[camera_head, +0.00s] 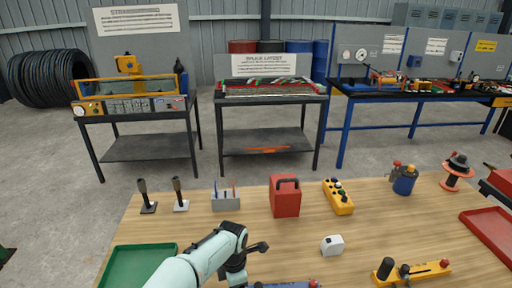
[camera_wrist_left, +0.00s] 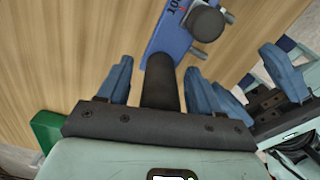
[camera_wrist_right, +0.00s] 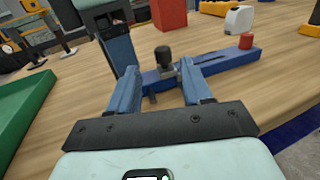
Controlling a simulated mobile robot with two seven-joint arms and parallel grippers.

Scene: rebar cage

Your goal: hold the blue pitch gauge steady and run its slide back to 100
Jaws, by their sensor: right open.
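The blue pitch gauge lies on the wooden bench. In the head view its top edge (camera_head: 285,285) shows at the bottom border. In the right wrist view the blue bar (camera_wrist_right: 222,62) carries a dark knob (camera_wrist_right: 163,55) and a red knob (camera_wrist_right: 246,41). My left gripper (camera_head: 238,281) is above the gauge's left part. In the left wrist view its open fingers (camera_wrist_left: 160,66) stand either side of a dark upright handle (camera_wrist_left: 160,82), with gaps visible. My right gripper (camera_wrist_right: 158,75) is open and empty, its fingertips close in front of the bar near the dark knob. Scale markings are mostly unreadable.
A green tray (camera_head: 112,268) lies at left. A red box (camera_head: 285,203), a yellow button pendant (camera_head: 338,196) and a white tape measure (camera_head: 332,245) stand behind the gauge. A yellow tool (camera_head: 425,271) is at right. Bare wood lies between them. My two grippers are close together.

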